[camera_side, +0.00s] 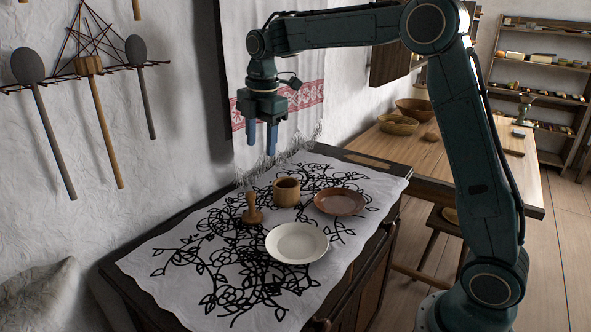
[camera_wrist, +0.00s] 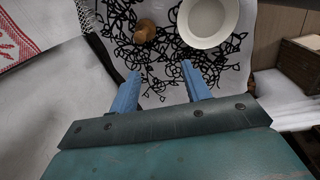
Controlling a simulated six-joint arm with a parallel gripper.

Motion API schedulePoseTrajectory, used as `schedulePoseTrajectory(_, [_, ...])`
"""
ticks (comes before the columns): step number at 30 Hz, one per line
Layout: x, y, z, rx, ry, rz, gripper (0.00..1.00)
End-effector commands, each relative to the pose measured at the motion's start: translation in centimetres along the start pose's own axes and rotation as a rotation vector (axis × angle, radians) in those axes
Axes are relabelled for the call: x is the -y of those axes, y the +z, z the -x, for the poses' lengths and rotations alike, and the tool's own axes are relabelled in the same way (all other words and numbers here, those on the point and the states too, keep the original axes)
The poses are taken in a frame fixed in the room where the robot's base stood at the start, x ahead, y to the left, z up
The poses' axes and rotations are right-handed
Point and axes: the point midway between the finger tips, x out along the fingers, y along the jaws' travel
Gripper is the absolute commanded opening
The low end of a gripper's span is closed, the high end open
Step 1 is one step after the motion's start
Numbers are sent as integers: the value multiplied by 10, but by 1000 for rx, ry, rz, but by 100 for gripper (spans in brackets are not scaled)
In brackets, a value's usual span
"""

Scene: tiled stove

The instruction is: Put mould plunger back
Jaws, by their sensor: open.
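The mould plunger (camera_side: 252,210) is a small brown wooden piece with a knobbed handle. It stands upright on the cloth in the side view. The wooden mould cup (camera_side: 286,191) stands just right of it, apart from it, with its open top up. My gripper (camera_side: 262,138) hangs above the far part of the cloth, fingers down, open and empty. In the wrist view its two blue fingers (camera_wrist: 162,88) are spread apart. The plunger appears beyond them in that view (camera_wrist: 145,31), left of the white plate (camera_wrist: 208,18).
In the side view, the white plate (camera_side: 297,243) lies in front of the cup, and a brown plate (camera_side: 340,201) lies to its right. The patterned white cloth (camera_side: 190,285) has free room at left. A towel (camera_side: 300,95) hangs behind my gripper. Bowls (camera_side: 397,124) stand on the wooden table.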

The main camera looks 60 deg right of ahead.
Motion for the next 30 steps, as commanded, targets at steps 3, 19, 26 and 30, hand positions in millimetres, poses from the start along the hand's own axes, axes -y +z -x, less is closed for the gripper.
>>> schedulePoseTrajectory(3, [26,-3,22,-4,38,-124,48])
schedulePoseTrajectory(19, [151,-11,67,-81,178,-696,48])
schedulePoseTrajectory(26, [208,-12,67,-144,227,-942,48])
schedulePoseTrajectory(30, [241,-12,60,-190,251,-1091,48])
